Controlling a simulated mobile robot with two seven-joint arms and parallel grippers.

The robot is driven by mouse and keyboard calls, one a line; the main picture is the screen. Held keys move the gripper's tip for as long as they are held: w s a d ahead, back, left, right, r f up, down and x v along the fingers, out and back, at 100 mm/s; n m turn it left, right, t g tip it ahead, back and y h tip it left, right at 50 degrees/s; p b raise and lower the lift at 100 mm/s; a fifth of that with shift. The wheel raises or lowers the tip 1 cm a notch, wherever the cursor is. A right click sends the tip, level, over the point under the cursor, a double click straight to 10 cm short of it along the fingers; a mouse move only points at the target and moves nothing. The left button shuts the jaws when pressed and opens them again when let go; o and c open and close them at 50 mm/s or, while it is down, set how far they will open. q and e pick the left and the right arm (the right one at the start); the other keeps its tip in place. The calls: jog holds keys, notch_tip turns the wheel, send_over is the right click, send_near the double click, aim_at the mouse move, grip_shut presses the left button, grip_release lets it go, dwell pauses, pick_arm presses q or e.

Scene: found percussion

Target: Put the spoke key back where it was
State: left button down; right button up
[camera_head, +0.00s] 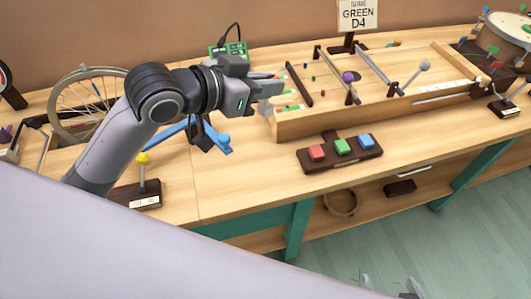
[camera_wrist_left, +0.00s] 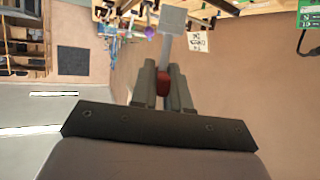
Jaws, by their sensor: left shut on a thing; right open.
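My left gripper (camera_head: 268,84) reaches in from the left, above the left end of the wooden string box (camera_head: 340,125). In the left wrist view its fingers (camera_wrist_left: 164,88) are shut on a red part (camera_wrist_left: 163,84) of a tool with a grey shaft and square grey end, which seems to be the spoke key (camera_wrist_left: 172,22). The key is held clear of the bench, its square end pointing away from the fingers. A spoked wheel (camera_head: 66,101) stands at the left, partly behind my arm. My right gripper (camera_head: 391,286) seems to show only as fingertips at the bottom edge, apart and empty.
A block with red, green and blue buttons (camera_head: 340,152) sits before the box. A blue bar (camera_head: 172,131) and a yellow-knobbed stand (camera_head: 142,185) are near my left arm. A green circuit board (camera_head: 230,48) and a sign (camera_head: 357,15) stand behind. Bare bench (camera_head: 235,185) lies in front.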

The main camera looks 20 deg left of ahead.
pick_arm(q)
notch_tip(320, 180, down, 19)
jog(key=b, duration=0.3)
jog(key=shift+f, duration=0.2)
jog(key=shift+f, duration=0.1)
jog(key=c, duration=1.1)
grip_release()
jog(key=shift+r, duration=0.2)
jog(key=shift+s+a, duration=0.2)
jog(key=shift+s, duration=0.15)
jog(key=v, duration=1.1)
jog(key=shift+p, duration=0.4)
jog(key=shift+r, duration=0.15)
